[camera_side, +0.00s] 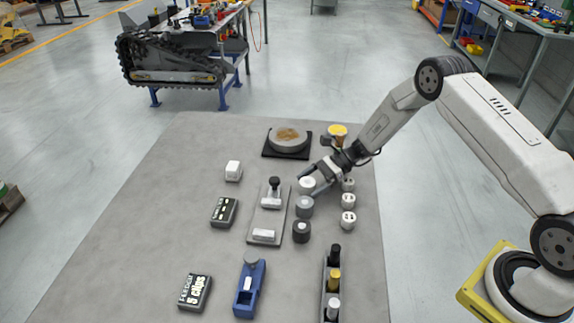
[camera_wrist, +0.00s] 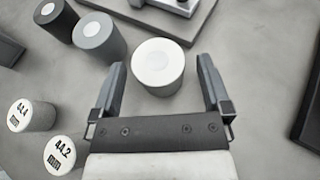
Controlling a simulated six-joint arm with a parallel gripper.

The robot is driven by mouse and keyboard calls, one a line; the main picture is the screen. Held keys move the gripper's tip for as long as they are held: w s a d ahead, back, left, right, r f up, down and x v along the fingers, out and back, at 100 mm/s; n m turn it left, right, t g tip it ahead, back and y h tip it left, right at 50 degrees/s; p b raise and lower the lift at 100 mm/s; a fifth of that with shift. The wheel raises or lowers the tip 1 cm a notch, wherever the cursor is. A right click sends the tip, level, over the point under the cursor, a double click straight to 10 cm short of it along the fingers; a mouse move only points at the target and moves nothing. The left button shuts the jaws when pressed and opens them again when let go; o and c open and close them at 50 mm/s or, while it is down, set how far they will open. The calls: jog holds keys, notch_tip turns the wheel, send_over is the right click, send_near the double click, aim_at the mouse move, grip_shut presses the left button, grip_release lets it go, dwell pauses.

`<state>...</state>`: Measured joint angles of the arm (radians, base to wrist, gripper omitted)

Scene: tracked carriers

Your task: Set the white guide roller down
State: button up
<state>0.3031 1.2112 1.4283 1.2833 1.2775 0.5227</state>
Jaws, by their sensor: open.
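The white guide roller (camera_side: 307,184) stands upright on the grey table, at the far end of a row with a grey roller (camera_side: 304,207) and a dark roller (camera_side: 301,231). In the wrist view the white roller (camera_wrist: 158,66) sits between the tips of my gripper (camera_wrist: 161,72), with a visible gap on each side. My gripper (camera_side: 313,180) is open and low over the table at the roller. The grey roller (camera_wrist: 99,37) and dark roller (camera_wrist: 56,18) show at the upper left of the wrist view. The far finger is partly hidden in the side view.
Several small white labelled cylinders (camera_side: 348,200) stand close to the right. A grey plate with a black knob (camera_side: 273,190) lies left of the rollers. A black base with a round disc (camera_side: 288,141) is behind. A tray of cylinders (camera_side: 333,285) is in front.

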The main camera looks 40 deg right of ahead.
jog(key=shift+v, duration=3.5)
jog(key=shift+s, duration=0.15)
jog(key=shift+s+a+r+n+g+h, duration=0.25)
jog(key=shift+s+a+n+g+h, duration=0.05)
jog(key=shift+s+a+n, duration=0.1)
jog(key=s+a+r+n+h, duration=0.2)
jog(key=s+r+n+h, duration=0.3)
jog(key=s+n, duration=0.3)
jog(key=s+a+r+n+h, duration=0.2)
jog(key=s+r+n+h, duration=0.3)
jog(key=s+n+h, duration=0.2)
jog(key=s+n, duration=0.2)
jog(key=s, duration=0.1)
jog(key=shift+s+r, duration=0.2)
jog(key=shift+s, duration=0.1)
jog(key=shift+s+a+r+n+h, duration=0.1)
jog(key=shift+s+r+n+h, duration=0.1)
jog(key=shift+s+n, duration=0.3)
jog(key=shift+s+a+r+n+h, duration=0.1)
jog(key=shift+s+r+n, duration=0.15)
jog(key=shift+n, duration=0.45)
jog(key=shift+f, duration=0.1)
